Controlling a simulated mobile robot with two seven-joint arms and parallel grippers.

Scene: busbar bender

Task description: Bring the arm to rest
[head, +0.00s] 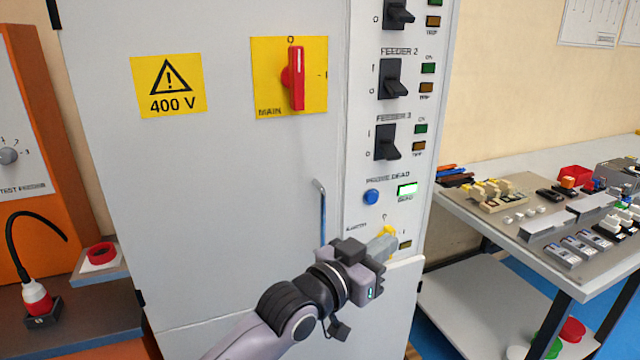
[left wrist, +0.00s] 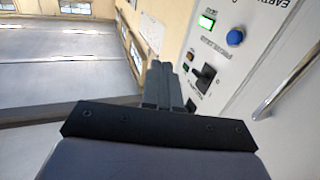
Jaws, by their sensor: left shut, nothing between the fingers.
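My left gripper (head: 384,246) is in front of the lower right part of the grey cabinet (head: 240,190). Its fingers are closed together with nothing between them, and they also show shut in the left wrist view (left wrist: 166,88). A small yellow piece (head: 389,230) shows right at the fingertips in the head view; I cannot tell whether they touch it. In the left wrist view a dark switch (left wrist: 205,76) stands on the panel to the right of the fingers, apart from them. My right gripper is in neither view.
A door handle (head: 321,212) stands out just left of the gripper. Above are a lit green indicator (head: 407,189), a blue button (head: 371,197) and black feeder switches (head: 386,142). A bench (head: 470,215) with many parts stands right; an orange unit (head: 30,120) stands left.

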